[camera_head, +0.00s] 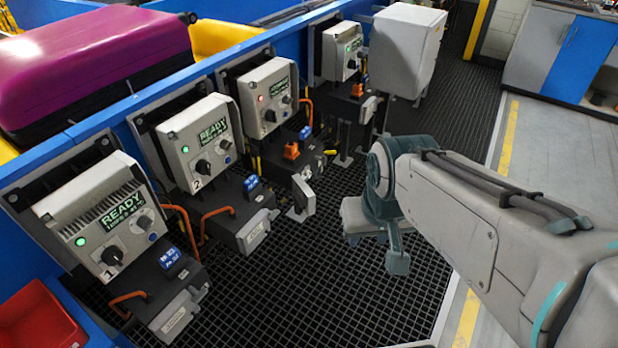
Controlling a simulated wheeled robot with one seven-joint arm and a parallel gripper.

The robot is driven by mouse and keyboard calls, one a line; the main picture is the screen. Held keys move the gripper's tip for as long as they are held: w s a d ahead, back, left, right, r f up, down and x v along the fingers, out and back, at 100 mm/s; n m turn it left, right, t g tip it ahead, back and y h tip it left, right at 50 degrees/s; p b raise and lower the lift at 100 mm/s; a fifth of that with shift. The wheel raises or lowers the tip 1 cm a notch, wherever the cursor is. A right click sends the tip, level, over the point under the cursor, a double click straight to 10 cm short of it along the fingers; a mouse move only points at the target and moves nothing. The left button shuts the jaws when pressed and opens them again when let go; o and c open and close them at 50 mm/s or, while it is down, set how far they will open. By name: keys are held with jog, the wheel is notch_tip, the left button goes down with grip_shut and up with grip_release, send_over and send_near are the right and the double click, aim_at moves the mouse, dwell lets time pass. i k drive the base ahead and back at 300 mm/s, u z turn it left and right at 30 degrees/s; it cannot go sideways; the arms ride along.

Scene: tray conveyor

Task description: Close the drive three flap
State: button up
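Drive three (268,98) is the third grey box from the left, with a red light, a green-text display and a black knob. Below it sits its black terminal housing with an orange connector (291,151). Its light grey flap (303,197) stands out at the housing's front end, tilted away from it and apparently open. My gripper (378,252) is to the right of the flap and apart from it, over the dark grating. One teal finger shows; the other is not clear, so its opening cannot be told. I see nothing held.
Drives one (104,220), two (199,143) and four (342,51) have green lights and their own housings alongside. A blue conveyor wall runs behind them, with a purple case (95,65). A white cabinet (405,48) stands at the back. The grating (330,290) in front is clear.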

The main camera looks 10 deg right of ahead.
aim_at(304, 196)
jog(key=z, duration=0.3)
jog(key=i, duration=0.8)
jog(key=u, duration=1.3)
